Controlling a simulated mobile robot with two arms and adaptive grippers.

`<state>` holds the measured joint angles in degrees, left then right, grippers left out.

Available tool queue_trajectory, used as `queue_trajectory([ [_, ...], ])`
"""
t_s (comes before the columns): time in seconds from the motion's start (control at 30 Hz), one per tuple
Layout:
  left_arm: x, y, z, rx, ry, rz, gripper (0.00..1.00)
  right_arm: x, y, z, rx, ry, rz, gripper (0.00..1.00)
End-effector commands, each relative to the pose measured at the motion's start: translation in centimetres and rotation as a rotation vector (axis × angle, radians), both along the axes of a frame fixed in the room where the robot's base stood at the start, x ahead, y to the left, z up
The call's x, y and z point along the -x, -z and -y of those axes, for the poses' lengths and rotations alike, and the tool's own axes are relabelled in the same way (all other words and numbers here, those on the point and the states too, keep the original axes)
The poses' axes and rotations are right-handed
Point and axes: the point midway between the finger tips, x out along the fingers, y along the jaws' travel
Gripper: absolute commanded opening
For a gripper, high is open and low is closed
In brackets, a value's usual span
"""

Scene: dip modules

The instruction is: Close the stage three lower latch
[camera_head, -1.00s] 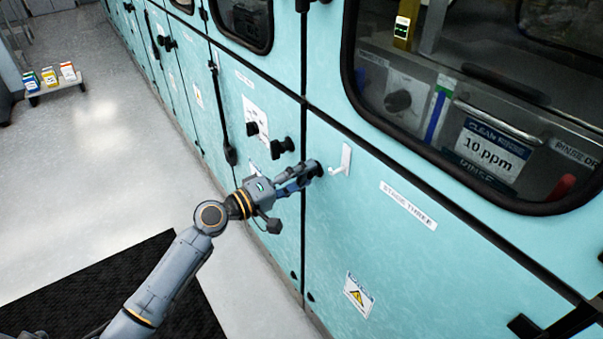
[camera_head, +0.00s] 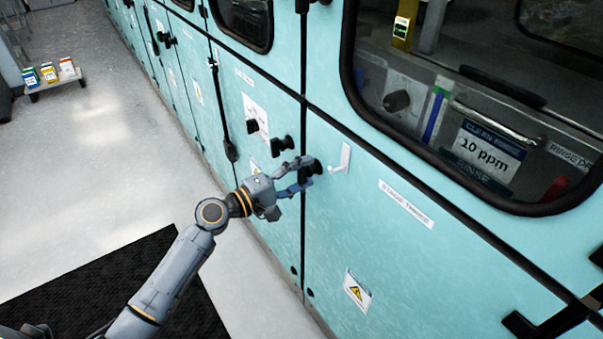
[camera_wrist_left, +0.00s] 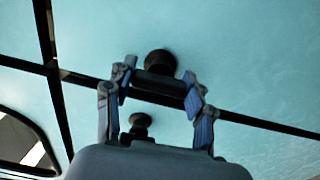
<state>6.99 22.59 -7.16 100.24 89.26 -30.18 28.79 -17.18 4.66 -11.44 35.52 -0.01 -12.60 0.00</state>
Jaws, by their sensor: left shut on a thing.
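The stage three lower latch (camera_head: 314,166) is a black knob with a short handle on the teal panel, just right of a vertical seam in the head view. My left gripper (camera_head: 305,174) is at the latch, with its fingers on either side of the handle. In the left wrist view the latch's round base (camera_wrist_left: 160,62) shows beyond the dark handle, which spans between the fingertips of my left gripper (camera_wrist_left: 160,84). The gripper is shut on the handle. The handle's exact angle is hard to tell in the head view. My right gripper is out of view.
Another black latch (camera_head: 282,146) sits just left of the seam, close to my gripper. A STAGE THREE label (camera_head: 406,203) and a large window (camera_head: 347,70) are farther right.

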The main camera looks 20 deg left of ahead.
Motion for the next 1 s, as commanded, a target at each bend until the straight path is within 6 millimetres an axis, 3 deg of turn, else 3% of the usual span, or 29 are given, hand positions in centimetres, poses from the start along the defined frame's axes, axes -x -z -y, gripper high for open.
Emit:
queue_trajectory([
  [0.07, -0.1, -0.2, -0.1, 0.005, -0.003, 0.003, 0.22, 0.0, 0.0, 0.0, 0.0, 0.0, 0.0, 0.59],
  [0.1, -0.1, -0.2, -0.1, 0.005, -0.003, 0.003, 0.56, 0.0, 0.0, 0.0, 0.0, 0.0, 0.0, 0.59],
  [0.2, -0.1, -0.2, -0.1, 0.005, -0.003, 0.003, 0.76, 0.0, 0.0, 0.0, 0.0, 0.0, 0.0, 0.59],
  [0.63, 0.5, 0.1, -0.5, -0.001, -0.001, -0.001, 0.77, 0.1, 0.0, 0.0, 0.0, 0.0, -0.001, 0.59],
  [1.0, 6.2, 0.1, -4.9, 0.001, -0.003, -0.003, 0.77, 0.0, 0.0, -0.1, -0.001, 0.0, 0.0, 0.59],
])
